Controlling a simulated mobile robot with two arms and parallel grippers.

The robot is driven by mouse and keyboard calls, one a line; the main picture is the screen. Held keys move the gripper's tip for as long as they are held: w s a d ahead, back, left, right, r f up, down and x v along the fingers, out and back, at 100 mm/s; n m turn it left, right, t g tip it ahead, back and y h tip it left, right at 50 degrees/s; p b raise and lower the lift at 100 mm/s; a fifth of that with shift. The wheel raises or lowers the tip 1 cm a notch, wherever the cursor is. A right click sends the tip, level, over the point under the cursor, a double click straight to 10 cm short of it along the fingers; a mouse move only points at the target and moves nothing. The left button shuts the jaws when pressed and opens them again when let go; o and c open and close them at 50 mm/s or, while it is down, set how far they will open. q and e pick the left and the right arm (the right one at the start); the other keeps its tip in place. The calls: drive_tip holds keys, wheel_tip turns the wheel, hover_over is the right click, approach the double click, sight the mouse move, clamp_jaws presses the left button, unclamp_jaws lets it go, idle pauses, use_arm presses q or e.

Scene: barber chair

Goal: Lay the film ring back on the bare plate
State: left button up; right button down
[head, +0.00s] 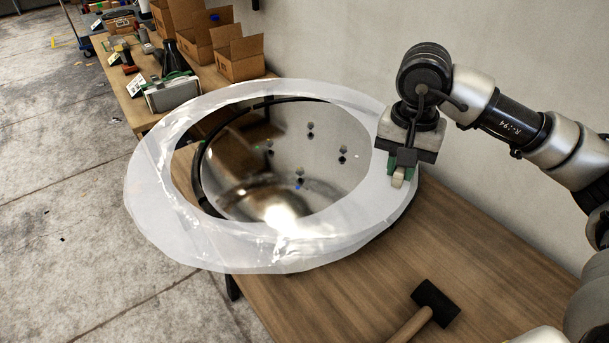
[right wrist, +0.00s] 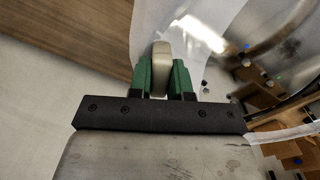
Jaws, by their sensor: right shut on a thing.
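The film ring (head: 165,215) is a wide, whitish, see-through band with a creased edge. In the head view it lies over and around the rim of the round, mirror-like plate (head: 320,175), overhanging it towards the left and front. Whether the film touches the plate all round, I cannot tell. My right gripper (head: 399,169) is at the ring's right side, shut on its beige tab (right wrist: 161,58). The film (right wrist: 145,35) also shows beyond the green fingers in the right wrist view. My left gripper is out of view.
The plate stands over a wooden bench (head: 330,290). A black-headed mallet (head: 434,302) lies at the bench front. Open cardboard boxes (head: 235,55) and a grey-green case (head: 172,92) stand behind at left. A wall runs behind on the right; the floor at left is mostly clear.

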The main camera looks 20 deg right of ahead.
use_arm(q)
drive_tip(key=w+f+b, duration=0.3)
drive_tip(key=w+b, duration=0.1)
drive_tip(key=b, duration=0.5)
use_arm(e)
drive_tip(key=d+f+m+b, duration=0.2)
drive_tip(key=d+f+m, duration=0.35)
drive_tip(key=f, duration=0.25)
drive_tip(key=w+a+f, duration=0.1)
drive_tip(key=w+f, duration=0.1)
drive_tip(key=w, duration=0.1)
drive_tip(key=w+f, duration=0.2)
drive_tip(key=w, duration=0.1)
drive_tip(key=w+a+f, duration=0.1)
drive_tip(key=w+f, duration=0.1)
drive_tip(key=w, duration=0.2)
drive_tip(key=shift+a+f, duration=0.15)
drive_tip(key=shift+a, duration=0.2)
drive_tip(key=shift+f+b, duration=0.3)
drive_tip(key=shift+f, duration=0.25)
wheel_tip(320, 180, down, 3)
drive_tip(key=shift+f, duration=0.1)
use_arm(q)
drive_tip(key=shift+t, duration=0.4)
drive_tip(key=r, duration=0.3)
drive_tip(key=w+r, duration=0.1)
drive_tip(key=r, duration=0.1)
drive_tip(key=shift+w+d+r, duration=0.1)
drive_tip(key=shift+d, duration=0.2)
